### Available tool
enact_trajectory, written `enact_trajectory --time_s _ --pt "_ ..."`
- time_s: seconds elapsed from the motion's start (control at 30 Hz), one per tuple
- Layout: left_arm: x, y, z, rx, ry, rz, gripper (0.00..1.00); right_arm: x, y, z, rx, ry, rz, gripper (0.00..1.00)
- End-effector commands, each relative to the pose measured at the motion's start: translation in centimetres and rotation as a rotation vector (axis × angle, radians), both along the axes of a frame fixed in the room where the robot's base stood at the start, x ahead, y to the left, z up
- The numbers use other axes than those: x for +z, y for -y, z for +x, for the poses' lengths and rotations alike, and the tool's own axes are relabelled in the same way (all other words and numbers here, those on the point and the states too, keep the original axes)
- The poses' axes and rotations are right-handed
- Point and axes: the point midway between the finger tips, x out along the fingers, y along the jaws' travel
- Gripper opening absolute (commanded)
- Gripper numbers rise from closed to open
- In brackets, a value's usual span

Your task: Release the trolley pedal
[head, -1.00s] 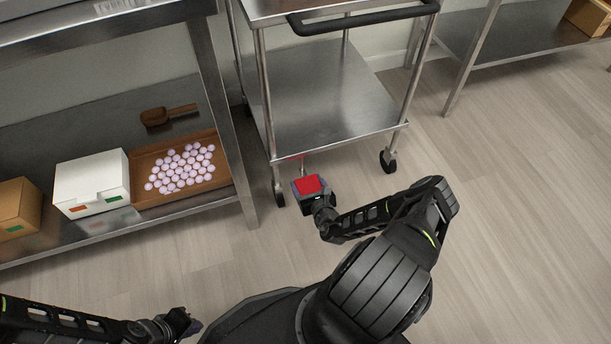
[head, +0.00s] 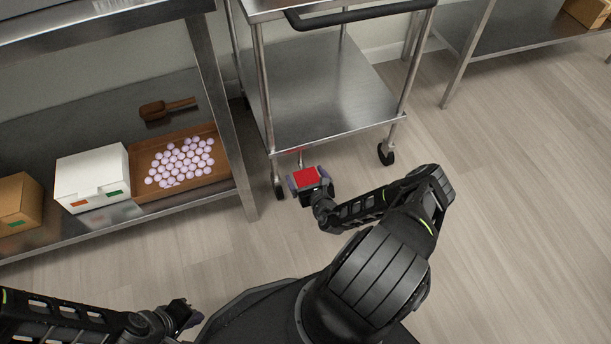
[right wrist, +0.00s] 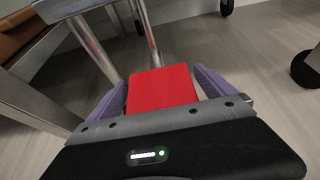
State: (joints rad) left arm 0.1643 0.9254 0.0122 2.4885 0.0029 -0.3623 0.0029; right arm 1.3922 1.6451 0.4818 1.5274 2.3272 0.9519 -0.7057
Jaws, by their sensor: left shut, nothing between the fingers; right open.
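The red trolley pedal (head: 306,178) is at the lower front left of the steel trolley (head: 325,90), near a front caster. My right gripper (head: 306,177) is at the pedal, its purple fingers open on either side of it. In the right wrist view, the pedal (right wrist: 163,88) shows as a red block between the fingers, with a visible gap to the right finger; contact on the left is unclear. My left gripper (head: 192,314) is shut and empty at the lower left of the head view, well away from the trolley.
A steel rack (head: 237,170) stands left of the trolley, with a white box (head: 92,178), a cardboard box (head: 18,205), a wooden tray (head: 222,184) of pale balls and a brown scoop (head: 165,108). The floor (head: 520,200) to the right is clear.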

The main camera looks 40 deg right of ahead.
Motion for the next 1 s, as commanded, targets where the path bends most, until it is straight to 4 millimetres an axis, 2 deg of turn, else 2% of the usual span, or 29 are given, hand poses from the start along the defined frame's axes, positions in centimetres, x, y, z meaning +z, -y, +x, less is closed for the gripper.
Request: enact_trajectory --time_s 0.17,0.53,1.0 --pt "0.9 0.2 -0.2 -0.003 -0.003 -0.002 0.0 0.8 -0.4 -1.3 0.0 -0.002 0.001 0.95" --pt "3.1 0.8 -0.8 -0.018 -0.013 -0.012 0.0 3.0 -2.1 -6.1 0.0 -0.001 0.0 0.95" --pt "3.1 0.8 -0.8 -0.019 -0.014 -0.012 0.0 3.0 -2.3 -6.7 0.001 0.0 0.0 0.95"
